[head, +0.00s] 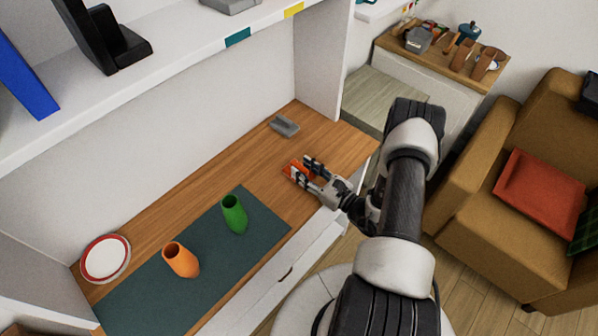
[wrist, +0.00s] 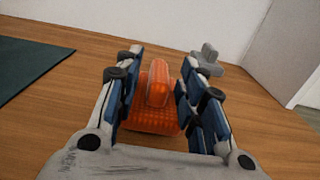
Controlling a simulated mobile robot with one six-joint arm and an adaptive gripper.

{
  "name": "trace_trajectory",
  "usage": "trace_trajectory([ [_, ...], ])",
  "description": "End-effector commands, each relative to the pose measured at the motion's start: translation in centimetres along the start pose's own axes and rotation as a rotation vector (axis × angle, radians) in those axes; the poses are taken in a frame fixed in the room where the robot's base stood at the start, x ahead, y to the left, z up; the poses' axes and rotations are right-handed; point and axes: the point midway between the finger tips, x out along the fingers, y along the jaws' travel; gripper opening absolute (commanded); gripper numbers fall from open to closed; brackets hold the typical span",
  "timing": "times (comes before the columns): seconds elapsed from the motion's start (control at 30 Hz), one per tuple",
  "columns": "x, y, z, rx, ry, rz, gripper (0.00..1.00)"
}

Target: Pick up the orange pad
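The orange pad (wrist: 153,119) rests on the wooden desk, a ribbed orange block with a raised rounded grip on top. In the wrist view it lies between the two fingers of my gripper (wrist: 160,95). The fingers stand apart on either side of the raised grip, with a gap visible at least on the right. In the head view my gripper (head: 308,170) is low over the right part of the desk, and the orange pad (head: 293,172) shows partly between and beside the fingers. The rest of the pad is hidden by the gripper.
A grey block-like object (head: 285,126) stands behind the pad, near the back wall. A dark green mat (head: 140,290) with a green vase (head: 234,214) and an orange vase (head: 181,260) lies to the left. A red-rimmed plate (head: 105,258) is at the far left. A shelf (head: 190,62) overhangs the desk.

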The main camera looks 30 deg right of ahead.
Motion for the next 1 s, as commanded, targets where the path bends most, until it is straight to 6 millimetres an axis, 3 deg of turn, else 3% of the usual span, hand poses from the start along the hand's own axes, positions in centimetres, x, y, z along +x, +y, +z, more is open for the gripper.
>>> trace_trajectory([
  [0.5,0.0,0.0,0.0,0.0,0.0,0.0,0.0],
  [0.83,0.0,0.0,0.1,0.0,0.0,0.0,0.0],
  [1.0,0.0,0.0,1.2,-0.001,-0.001,0.0,0.0],
])
